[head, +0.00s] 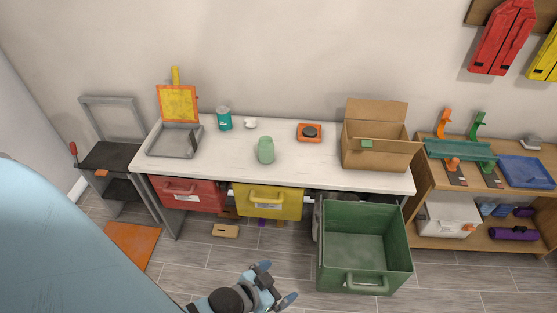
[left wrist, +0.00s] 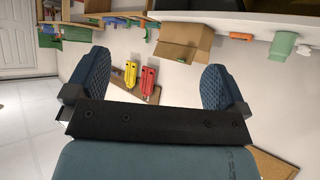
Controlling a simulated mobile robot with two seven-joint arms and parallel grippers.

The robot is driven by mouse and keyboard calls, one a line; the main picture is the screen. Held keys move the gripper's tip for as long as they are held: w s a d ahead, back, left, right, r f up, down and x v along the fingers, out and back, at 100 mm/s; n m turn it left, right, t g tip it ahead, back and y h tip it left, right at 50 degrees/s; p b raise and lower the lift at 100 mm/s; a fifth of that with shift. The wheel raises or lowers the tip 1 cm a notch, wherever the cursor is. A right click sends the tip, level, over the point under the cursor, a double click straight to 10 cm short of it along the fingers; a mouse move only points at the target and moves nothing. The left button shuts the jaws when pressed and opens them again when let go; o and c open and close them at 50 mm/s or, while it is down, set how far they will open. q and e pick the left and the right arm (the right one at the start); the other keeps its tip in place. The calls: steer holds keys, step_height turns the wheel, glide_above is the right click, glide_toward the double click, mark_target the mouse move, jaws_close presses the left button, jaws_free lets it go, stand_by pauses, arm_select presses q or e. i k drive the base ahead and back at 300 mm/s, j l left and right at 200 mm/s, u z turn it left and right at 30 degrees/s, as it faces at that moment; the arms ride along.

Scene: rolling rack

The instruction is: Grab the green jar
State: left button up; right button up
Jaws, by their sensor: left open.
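The green jar (head: 266,151) is pale green and stands upright near the front of the white table (head: 225,165), left of the cardboard box. What looks like the same jar shows at the upper right of the left wrist view (left wrist: 283,43), which is turned upside down. My left gripper (head: 276,283) is low in the head view, in front of the table and well apart from the jar. Its two blue padded fingers stand wide apart in the left wrist view (left wrist: 153,82), with nothing between them. My right gripper is not in view.
A teal can (head: 224,119), an orange device (head: 309,133) and an open cardboard box (head: 375,151) share the tabletop. Red (head: 188,195) and yellow (head: 268,201) drawers or bins sit under its edge. A green crate (head: 365,245) stands at front right. Tabletop around the jar is clear.

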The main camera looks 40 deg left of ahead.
mark_target(266, 150)
steer(key=u, duration=1.15)
steer(key=i+j+u, duration=0.15)
steer(key=i+u, duration=0.75)
